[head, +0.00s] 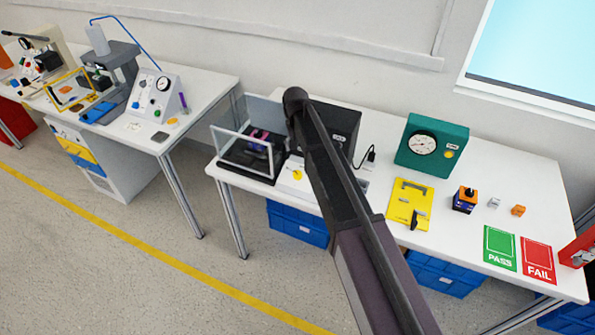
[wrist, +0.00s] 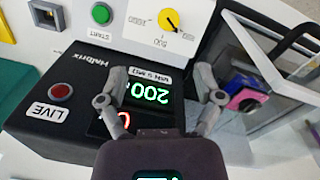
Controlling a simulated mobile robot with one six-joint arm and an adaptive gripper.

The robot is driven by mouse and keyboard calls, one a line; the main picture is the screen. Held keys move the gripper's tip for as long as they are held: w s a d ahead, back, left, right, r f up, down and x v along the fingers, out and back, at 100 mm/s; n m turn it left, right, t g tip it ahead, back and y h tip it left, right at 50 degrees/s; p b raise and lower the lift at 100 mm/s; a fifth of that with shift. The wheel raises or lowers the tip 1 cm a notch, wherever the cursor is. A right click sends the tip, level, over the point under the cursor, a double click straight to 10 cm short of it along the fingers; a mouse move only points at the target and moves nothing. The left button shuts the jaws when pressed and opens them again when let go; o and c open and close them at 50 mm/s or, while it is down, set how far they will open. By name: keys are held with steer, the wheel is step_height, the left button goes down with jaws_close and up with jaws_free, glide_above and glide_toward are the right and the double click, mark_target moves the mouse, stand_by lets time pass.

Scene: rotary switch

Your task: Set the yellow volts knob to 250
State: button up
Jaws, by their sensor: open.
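The yellow volts knob (wrist: 168,20) sits on a white panel (wrist: 137,35) at the top of the wrist view, beside upside-down scale numbers; 500 is legible near it. A dark pointer mark shows on the knob, but its exact setting is hard to tell. The knob also shows small in the head view (head: 297,174). My gripper (wrist: 158,75) is open and empty, its fingers spread over the black instrument, apart from the knob. A green display (wrist: 148,91), upside down, reads about 200. In the head view my arm hides the gripper.
The black instrument (wrist: 75,85) has a red LIVE lamp (wrist: 61,90). A green START button (wrist: 102,13) is beside the knob. A clear-walled fixture (head: 250,155) stands close to the knob. A green gauge box (head: 432,146) and yellow plate (head: 410,203) stand to the right.

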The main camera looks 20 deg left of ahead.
mark_target(297, 174)
steer(key=shift+a+r, duration=0.1)
steer(key=shift+a, duration=0.65)
steer(key=shift+f, duration=0.2)
steer(key=f+b, duration=0.9)
steer(key=d+f+b, duration=0.1)
steer(key=f+b, duration=0.3)
steer(key=shift+w+f+b, duration=0.15)
steer(key=shift+f+b, duration=0.05)
steer(key=shift+b, duration=0.15)
stand_by(0.5)
steer(key=c, duration=1.2)
